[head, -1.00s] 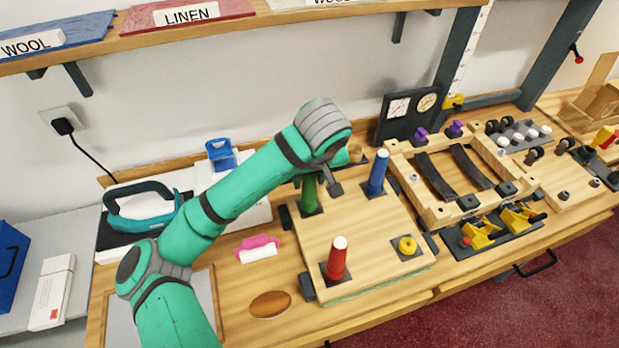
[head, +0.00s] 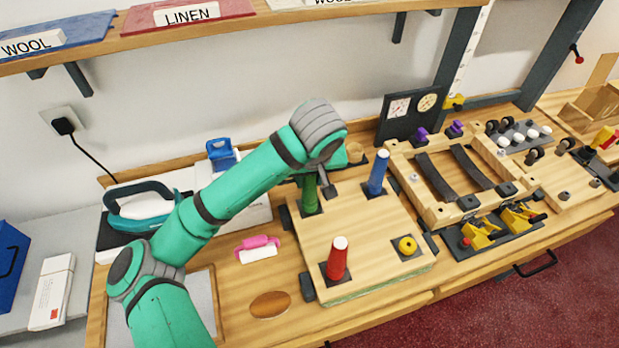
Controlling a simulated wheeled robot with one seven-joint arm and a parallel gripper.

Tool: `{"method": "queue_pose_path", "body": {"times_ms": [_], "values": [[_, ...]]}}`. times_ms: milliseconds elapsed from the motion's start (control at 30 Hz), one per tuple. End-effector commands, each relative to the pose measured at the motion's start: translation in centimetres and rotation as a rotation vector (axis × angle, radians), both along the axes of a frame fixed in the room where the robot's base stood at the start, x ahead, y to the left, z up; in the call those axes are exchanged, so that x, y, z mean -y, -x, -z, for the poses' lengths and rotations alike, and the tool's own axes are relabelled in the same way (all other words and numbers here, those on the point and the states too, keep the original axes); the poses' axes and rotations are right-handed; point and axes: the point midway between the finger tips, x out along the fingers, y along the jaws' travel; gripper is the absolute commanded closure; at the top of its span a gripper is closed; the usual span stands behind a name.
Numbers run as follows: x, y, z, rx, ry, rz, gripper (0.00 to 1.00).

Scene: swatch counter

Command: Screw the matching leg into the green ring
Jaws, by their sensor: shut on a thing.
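A green leg (head: 310,196) stands upright at the back left corner of the wooden board (head: 345,235), over a dark corner plate. My gripper (head: 308,177) is at the top of this leg and shut on it; my wrist hides most of the jaws. The green ring cannot be made out under the leg. A red leg (head: 337,262) stands upright at the front left corner. A blue leg (head: 377,174) stands upright at the back right corner. A yellow ring (head: 407,246) sits at the front right corner with no leg in it.
A pink-handled roller (head: 258,248) and a brown oval (head: 269,305) lie left of the board. An iron (head: 140,205) rests at the back left. A wooden frame (head: 436,210) and yellow clamps (head: 480,231) stand to the right. A shelf (head: 250,22) runs above.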

Motion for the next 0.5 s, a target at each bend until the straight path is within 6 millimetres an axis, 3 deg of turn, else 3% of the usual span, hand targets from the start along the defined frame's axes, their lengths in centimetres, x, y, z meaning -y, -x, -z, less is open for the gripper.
{"method": "queue_pose_path", "body": {"times_ms": [500], "values": [[0.03,0.05,0.11,-0.002,0.004,0.533,0.95]]}}
